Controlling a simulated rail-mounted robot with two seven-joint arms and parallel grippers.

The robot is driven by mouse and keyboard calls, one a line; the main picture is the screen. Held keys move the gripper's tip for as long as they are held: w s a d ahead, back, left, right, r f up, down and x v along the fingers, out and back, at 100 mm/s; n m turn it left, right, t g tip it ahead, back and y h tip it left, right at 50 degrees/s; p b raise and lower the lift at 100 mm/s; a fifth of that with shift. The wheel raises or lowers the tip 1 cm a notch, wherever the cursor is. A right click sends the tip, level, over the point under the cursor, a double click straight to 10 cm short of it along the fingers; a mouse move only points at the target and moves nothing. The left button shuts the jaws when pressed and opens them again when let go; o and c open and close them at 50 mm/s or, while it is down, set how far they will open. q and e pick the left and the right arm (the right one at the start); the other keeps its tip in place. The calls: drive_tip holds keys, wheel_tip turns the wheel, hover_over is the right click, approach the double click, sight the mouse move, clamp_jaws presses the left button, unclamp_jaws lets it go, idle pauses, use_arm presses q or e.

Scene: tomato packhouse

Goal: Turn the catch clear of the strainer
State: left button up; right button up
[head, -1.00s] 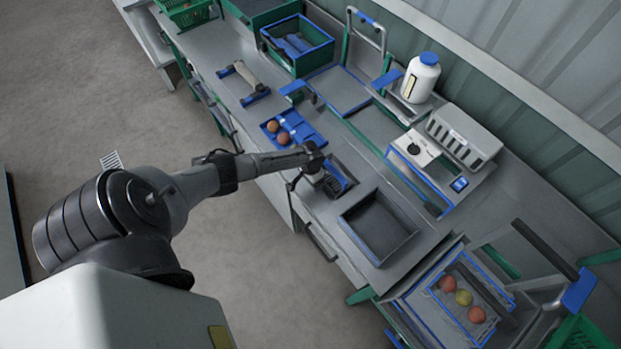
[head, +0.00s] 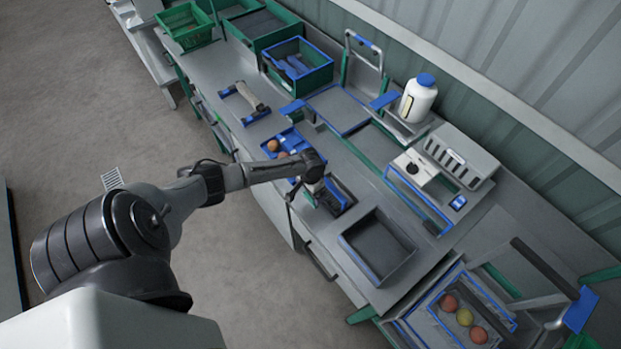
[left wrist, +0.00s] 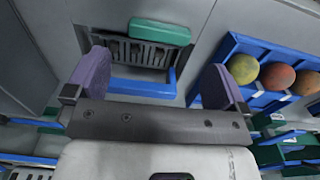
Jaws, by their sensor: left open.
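A dark slotted panel (left wrist: 140,52), which looks like the strainer, sits in a blue-edged recess in the left wrist view. A green bar (left wrist: 160,31) lies across its upper right part and may be the catch. The slotted panel also shows in the head view (head: 342,192), just right of my wrist. My left gripper (left wrist: 155,85) is open and empty, its two purple pads apart, one on either side of the blue-edged recess. In the head view my left gripper (head: 308,190) is over the bench by the panel, mostly hidden by its own wrist. My right gripper is not in view.
A blue tray (left wrist: 228,45) with round fruit lies beside the recess. In the head view a grey open tray (head: 378,246) stands to the right of it. A white bottle (head: 418,98), a grey slotted box (head: 458,158) and a green crate (head: 298,64) stand farther back.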

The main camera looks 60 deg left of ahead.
use_arm(q)
wheel_tip(320, 180, up, 7)
drive_tip(key=shift+r, duration=0.2)
idle(0.7)
drive_tip(key=shift+m, duration=0.3)
wheel_tip(320, 180, up, 10)
drive_tip(key=m+t+y, duration=0.3)
drive_tip(key=m, duration=0.2)
hover_over(309, 198)
drive_tip(key=w+d, duration=0.4)
drive_tip(key=d, duration=0.1)
drive_tip(key=s+d+r+m+t+p, duration=0.1)
drive_tip(key=s+d+r+t+p, duration=0.15)
drive_tip(key=d+r, duration=0.45)
drive_tip(key=s+d+r+n+t+h+p, duration=0.1)
drive_tip(key=s+d+r+h+p, duration=0.15)
drive_tip(key=s+d, duration=0.8)
drive_tip(key=s+d+f+n+g+p, duration=0.1)
drive_tip(key=s+d+f+g, duration=0.2)
drive_tip(key=s, duration=0.7)
drive_tip(key=shift+d+f+n+h+p, duration=0.3)
drive_tip(key=shift+d+h+p, duration=0.05)
drive_tip(key=shift+d+p, duration=0.1)
